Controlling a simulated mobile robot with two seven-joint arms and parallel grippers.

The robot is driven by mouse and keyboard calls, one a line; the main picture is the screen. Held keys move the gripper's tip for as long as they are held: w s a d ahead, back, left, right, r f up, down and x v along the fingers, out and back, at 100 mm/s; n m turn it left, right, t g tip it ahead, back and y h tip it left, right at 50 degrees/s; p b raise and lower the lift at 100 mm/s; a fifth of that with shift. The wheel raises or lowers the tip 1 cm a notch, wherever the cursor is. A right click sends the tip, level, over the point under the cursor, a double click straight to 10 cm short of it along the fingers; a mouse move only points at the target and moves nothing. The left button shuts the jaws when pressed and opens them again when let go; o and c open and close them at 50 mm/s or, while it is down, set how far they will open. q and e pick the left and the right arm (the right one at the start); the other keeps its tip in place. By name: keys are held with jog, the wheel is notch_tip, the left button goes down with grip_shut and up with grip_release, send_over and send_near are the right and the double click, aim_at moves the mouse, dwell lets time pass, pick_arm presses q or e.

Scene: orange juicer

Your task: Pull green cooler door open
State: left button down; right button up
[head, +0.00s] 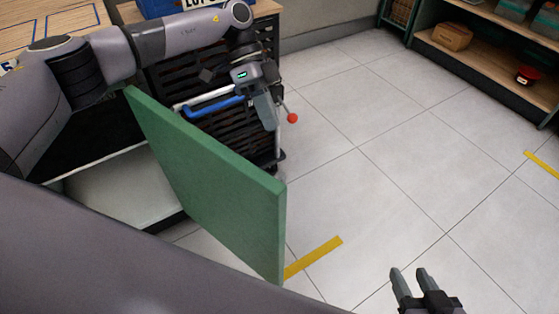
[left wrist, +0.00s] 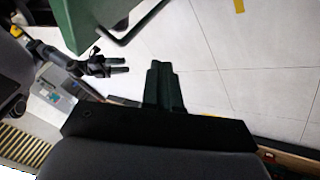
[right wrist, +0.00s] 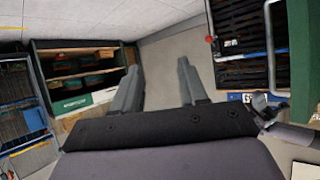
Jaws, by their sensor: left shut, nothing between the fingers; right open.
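The green cooler door (head: 210,180) stands swung well out from the cooler in the head view, with the pale cooler interior (head: 120,190) showing to its left. The door is also at the top left of the left wrist view (left wrist: 92,20), with a dark bar handle (left wrist: 140,24) on its face. My left gripper (head: 270,112) is beyond the door, apart from the handle; its fingers are together and empty in the left wrist view (left wrist: 163,85). My right gripper (head: 412,284) is open and empty over the floor at the lower right, and its spread fingers show in the right wrist view (right wrist: 157,85).
A dark slatted cart (head: 210,125) with a blue handle (head: 212,107) stands behind the door, close to my left gripper. A red ball-tipped lever (head: 291,118) is beside it. Shelves (head: 490,70) stand at the upper right. The tiled floor between is clear.

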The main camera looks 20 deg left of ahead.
pick_arm(q)
jog(key=s+d+f+b, duration=0.1)
jog(key=s+d+f, duration=0.3)
jog(key=s+f, duration=0.1)
jog(key=shift+s+d+f+b, duration=0.2)
jog(key=shift+s+b, duration=0.15)
jog(key=shift+s, duration=0.25)
pick_arm(e)
jog(key=shift+w+a+y, duration=0.3)
jog(key=shift+a+y, duration=0.1)
jog(key=shift+a, duration=0.25)
jog(key=shift+w+r, duration=0.1)
